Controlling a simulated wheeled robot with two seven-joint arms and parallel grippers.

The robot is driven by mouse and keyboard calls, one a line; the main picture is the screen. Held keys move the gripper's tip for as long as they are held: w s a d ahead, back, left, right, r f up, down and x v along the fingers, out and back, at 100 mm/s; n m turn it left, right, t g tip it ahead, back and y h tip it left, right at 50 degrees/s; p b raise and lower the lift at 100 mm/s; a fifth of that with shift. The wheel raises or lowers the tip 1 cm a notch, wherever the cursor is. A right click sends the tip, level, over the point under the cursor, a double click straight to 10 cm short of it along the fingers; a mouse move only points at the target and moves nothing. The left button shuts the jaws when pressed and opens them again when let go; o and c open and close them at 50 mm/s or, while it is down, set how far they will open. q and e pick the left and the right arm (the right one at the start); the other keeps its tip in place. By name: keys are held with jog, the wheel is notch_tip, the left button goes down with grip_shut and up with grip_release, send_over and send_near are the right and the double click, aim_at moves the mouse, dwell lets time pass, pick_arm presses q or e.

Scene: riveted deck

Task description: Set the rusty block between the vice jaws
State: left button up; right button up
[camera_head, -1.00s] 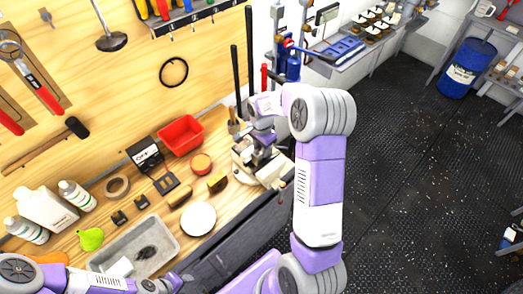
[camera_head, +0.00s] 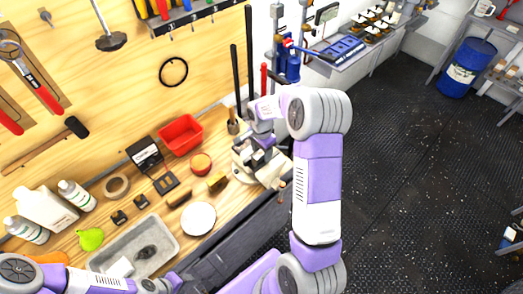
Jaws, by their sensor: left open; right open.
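The vice (camera_head: 243,171) stands at the right end of the wooden bench, partly hidden by my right arm. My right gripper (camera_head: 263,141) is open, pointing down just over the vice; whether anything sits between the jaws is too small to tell. A small brown block with a dark face (camera_head: 217,183) lies on the bench left of the vice, and a longer brown piece (camera_head: 180,198) lies further left. I cannot tell for certain which is the rusty block. My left gripper (camera_head: 171,283) is open and empty at the bottom edge, near the grey tray's front.
Dark floor lies to the right.

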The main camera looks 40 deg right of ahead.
aim_at(261, 152)
notch_tip(261, 152, up, 12)
jog(key=shift+r, duration=0.15)
dwell(0.3)
dwell(0.4)
